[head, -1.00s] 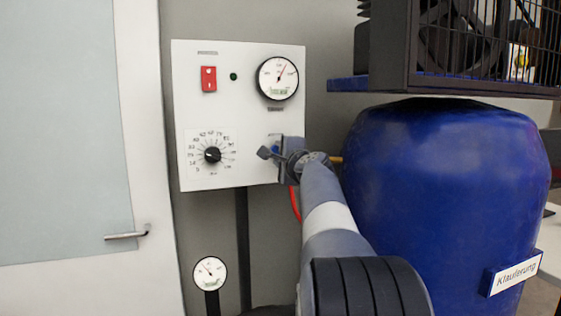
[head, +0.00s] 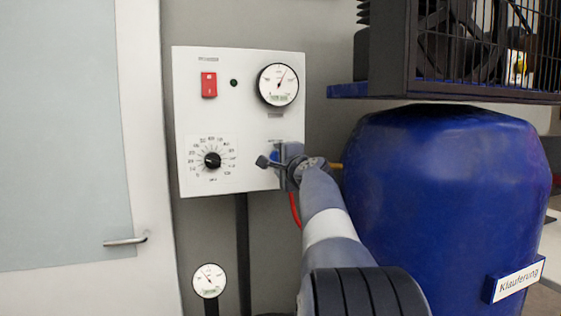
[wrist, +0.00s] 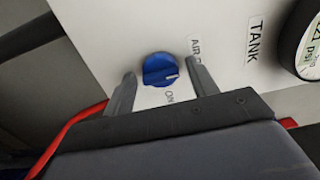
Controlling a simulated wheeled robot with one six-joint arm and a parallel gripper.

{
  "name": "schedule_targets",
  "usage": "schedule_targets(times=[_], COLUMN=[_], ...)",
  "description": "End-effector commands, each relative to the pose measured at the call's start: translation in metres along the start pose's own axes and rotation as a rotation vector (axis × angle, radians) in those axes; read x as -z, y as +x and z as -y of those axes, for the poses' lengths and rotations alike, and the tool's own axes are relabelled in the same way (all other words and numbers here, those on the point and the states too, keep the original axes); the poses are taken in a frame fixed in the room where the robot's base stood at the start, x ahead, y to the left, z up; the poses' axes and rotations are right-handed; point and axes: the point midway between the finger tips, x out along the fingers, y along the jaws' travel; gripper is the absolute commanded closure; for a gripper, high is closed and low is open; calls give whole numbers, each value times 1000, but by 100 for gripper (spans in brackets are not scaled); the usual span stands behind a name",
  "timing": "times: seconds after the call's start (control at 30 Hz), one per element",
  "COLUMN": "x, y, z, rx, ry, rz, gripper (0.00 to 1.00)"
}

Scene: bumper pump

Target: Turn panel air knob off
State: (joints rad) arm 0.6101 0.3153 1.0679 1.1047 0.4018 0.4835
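The blue air knob (wrist: 160,70) sits on the white panel (head: 255,130); in the wrist view its white pointer mark is turned toward the side with the "ON" label. It also shows partly in the head view (head: 275,157), beside my gripper. My gripper (wrist: 163,82) is open, with one finger on each side of the knob and a visible gap at both fingers. In the head view my wrist and arm hide the panel's lower right corner. I cannot tell how far the fingertips are from the panel face.
A blue tank (head: 445,210) stands close on the right, below a caged fan (head: 480,45). A red hose (head: 295,210) hangs below the panel.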

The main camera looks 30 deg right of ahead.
Motion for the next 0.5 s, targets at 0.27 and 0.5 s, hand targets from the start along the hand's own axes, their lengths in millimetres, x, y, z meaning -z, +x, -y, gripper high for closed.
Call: schedule_targets(times=[0.27, 0.5], x=[0, 0], y=[0, -22], z=[0, 0], rx=[1, 3], ry=[1, 1], rz=[0, -1], gripper=[41, 41])
